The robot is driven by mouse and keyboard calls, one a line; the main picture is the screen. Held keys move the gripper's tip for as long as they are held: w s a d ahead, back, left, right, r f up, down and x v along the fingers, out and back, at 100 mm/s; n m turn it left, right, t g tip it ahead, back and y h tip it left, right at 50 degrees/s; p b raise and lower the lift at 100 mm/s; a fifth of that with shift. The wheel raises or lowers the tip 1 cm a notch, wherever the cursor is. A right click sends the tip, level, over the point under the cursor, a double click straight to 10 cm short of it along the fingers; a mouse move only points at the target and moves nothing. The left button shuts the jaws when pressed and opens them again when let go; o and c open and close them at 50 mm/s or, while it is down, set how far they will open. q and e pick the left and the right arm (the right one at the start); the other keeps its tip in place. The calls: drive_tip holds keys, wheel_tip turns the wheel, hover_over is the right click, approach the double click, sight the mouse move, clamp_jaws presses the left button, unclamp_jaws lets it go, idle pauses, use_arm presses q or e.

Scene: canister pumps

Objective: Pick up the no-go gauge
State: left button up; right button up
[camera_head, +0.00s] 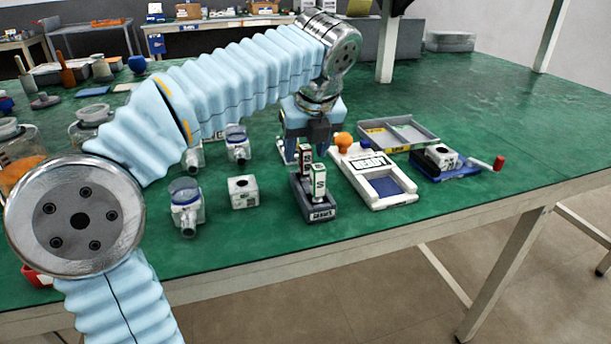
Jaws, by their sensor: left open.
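A dark gauge stand (318,213) is on the green table, in front of my left arm. Two upright block gauges stand in it. The rear one, with a dark red label, looks like the no-go gauge (305,157). The front one has a green label (319,181). My left gripper (308,146) points down at the rear gauge, with its jaws open. Its fingers overlap the top of that gauge in the picture, and I cannot tell whether they touch it. My right gripper is not in view.
A white tray marked READY (402,200) with an orange knob is right of the stand. Behind it is a grey divided tray (412,127). A blue fixture (440,165) with a red handle is farther right. A white block (243,192) and pump parts (186,206) are left.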

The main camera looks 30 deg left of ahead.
sight(304, 158)
use_arm(q)
drive_tip(key=x, duration=0.3)
drive_tip(key=shift+f, duration=0.15)
clamp_jaws()
